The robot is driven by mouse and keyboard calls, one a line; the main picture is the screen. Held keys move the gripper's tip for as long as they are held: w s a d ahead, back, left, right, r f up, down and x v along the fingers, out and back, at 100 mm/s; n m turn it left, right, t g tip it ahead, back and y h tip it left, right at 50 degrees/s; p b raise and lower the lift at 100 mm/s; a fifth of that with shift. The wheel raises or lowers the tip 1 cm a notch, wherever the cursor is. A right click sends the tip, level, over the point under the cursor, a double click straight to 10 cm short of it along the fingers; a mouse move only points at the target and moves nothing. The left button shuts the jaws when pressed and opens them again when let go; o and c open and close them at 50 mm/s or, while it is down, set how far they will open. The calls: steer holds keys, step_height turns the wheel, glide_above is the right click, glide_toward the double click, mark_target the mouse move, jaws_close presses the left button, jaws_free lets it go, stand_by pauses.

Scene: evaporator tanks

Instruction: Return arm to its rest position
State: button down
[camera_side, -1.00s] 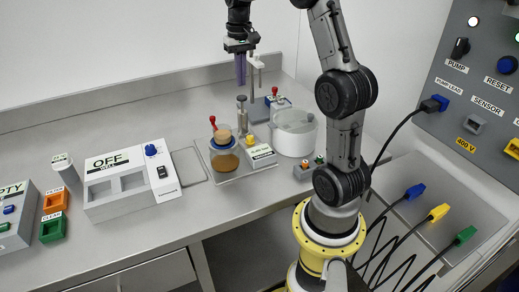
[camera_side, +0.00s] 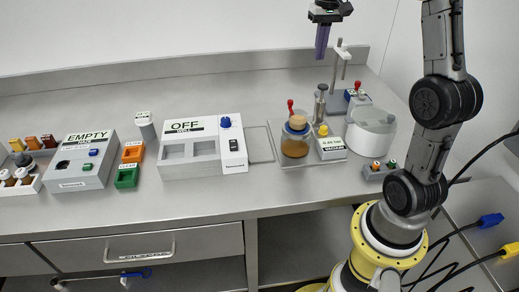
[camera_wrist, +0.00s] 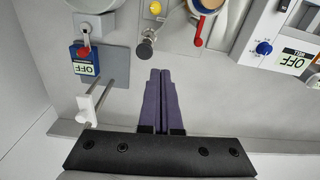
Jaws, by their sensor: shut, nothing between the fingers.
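My gripper (camera_side: 322,40) hangs above the back of the bench at the upper right of the side view, pointing down. Its purple fingers are together and hold nothing. The wrist view shows the same shut fingers (camera_wrist: 160,100) over bare bench near the back wall. My arm stands at the right of the side view, raised and bent. The gripper is clear of all objects, above and behind the metal post (camera_side: 320,103) and left of the upright rod stand (camera_side: 341,65).
The OFF well block (camera_side: 203,150) and EMPTY box (camera_side: 84,163) are further left. A drawer (camera_side: 140,248) is under the bench. Open bench lies along the back.

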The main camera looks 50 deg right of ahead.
steer(key=s+a+r+n+t, duration=0.1)
steer(key=s+a+r+n, duration=0.15)
steer(key=a, duration=0.55)
steer(key=s+a+r+n+t, duration=0.2)
steer(key=s+a+r, duration=0.2)
steer(key=a, duration=0.5)
steer(key=s+a+f+n+t, duration=0.2)
steer(key=s+a+f+n, duration=0.1)
steer(key=s+a+f, duration=0.4)
steer(key=s+f, duration=0.3)
steer(key=s, duration=0.1)
steer(key=shift+a+n, duration=0.35)
